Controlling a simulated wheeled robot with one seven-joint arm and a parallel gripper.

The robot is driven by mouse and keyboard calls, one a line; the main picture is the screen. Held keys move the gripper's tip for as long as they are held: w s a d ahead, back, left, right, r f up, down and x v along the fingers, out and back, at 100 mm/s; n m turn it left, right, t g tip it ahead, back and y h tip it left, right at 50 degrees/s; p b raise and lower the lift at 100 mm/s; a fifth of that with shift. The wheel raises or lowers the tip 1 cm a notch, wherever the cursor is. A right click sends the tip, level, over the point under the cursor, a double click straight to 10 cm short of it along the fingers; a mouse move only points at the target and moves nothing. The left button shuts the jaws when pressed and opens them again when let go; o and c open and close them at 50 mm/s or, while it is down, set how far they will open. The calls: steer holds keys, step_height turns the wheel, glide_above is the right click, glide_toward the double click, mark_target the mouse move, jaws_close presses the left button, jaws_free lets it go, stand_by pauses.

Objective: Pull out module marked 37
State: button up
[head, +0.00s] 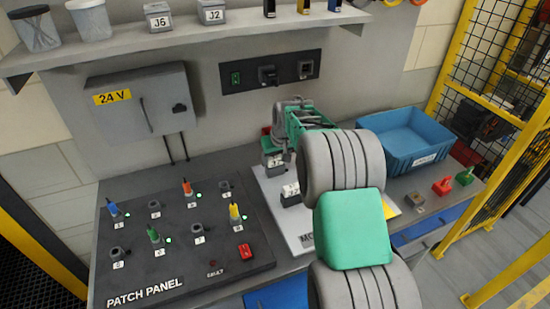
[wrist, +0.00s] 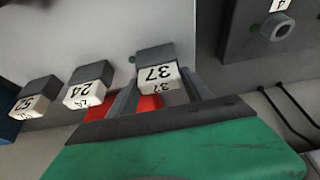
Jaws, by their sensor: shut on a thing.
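Module 37 (wrist: 156,74) is a dark grey block with a white numbered face. In the wrist view it sits between the two fingers of my gripper (wrist: 158,92), which is shut on it. I cannot tell whether it is seated or lifted. Module 24 (wrist: 88,85) and module 52 (wrist: 36,97) stand in a row to its left, apart from the fingers. In the head view my gripper (head: 276,140) is low over the back of the white module board (head: 303,236). A dark module (head: 291,194) stands nearer the front there.
The patch panel (head: 180,260) with coloured plugs lies left of the board. A blue bin (head: 410,158) stands at the back right, with red and green parts (head: 442,186) beside it. A 24 V box (head: 150,125) and a black switch strip (head: 300,87) are on the wall behind.

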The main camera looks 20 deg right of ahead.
steer(key=c, duration=0.4)
steer(key=o, duration=1.2)
steer(key=shift+c, duration=0.2)
steer(key=shift+r, duration=0.15)
